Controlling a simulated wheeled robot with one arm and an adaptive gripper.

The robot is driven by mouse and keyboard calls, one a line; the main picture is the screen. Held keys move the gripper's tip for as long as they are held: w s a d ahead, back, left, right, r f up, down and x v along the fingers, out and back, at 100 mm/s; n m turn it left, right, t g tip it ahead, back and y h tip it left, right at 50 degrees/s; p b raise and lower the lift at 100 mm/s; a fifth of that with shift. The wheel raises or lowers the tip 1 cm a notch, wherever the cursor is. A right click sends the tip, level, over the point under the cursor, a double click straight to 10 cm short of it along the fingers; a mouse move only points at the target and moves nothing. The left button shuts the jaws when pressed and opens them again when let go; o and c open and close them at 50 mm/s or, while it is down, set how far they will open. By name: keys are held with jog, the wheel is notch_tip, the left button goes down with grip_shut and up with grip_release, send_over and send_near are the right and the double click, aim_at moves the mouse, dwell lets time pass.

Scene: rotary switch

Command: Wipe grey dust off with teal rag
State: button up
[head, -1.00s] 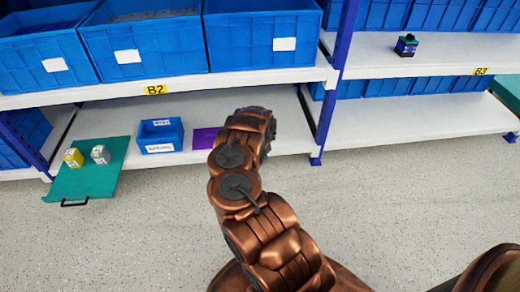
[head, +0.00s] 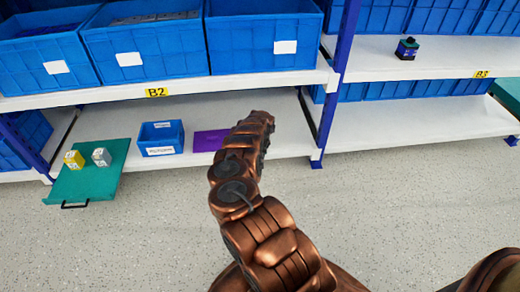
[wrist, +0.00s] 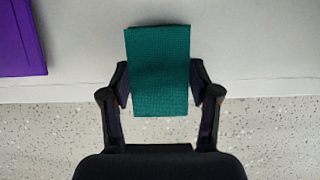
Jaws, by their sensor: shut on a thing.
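In the wrist view, the teal rag (wrist: 160,62) is a folded rectangle held between the two dark fingers of my gripper (wrist: 160,84). My gripper is shut on it. The rag appears over the pale shelf surface and its front edge; whether it touches the shelf cannot be told. In the head view my bronze arm hides the gripper and the rag. No grey dust can be made out in either view.
A purple flat item (head: 209,140) lies on the white lower shelf (head: 285,130), also at upper left in the wrist view (wrist: 20,38). Left of it are a small blue bin (head: 161,138) and a teal tray (head: 85,185) with yellow and grey blocks. Shelf space to the right is bare.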

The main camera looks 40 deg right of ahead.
jog(key=shift+w+d+f, duration=0.1)
jog(key=shift+w+d, duration=0.2)
jog(key=shift+d, duration=0.05)
jog(key=shift+w+d+b, duration=0.5)
jog(key=shift+w+b, duration=0.25)
jog(key=shift+b, duration=0.55)
jog(key=shift+w+d+f+b, duration=0.15)
jog(key=shift+w+d+b, duration=0.15)
jog(key=shift+b, duration=0.4)
jog(key=w+d+b, duration=0.1)
jog(key=b, duration=0.2)
jog(key=w+b, duration=0.1)
jog(key=b, duration=0.2)
jog(key=shift+w+d, duration=0.2)
jog(key=shift+d, duration=0.15)
jog(key=shift+r, duration=0.35)
jog(key=shift+r+p, duration=1)
jog(key=shift+r, duration=1.95)
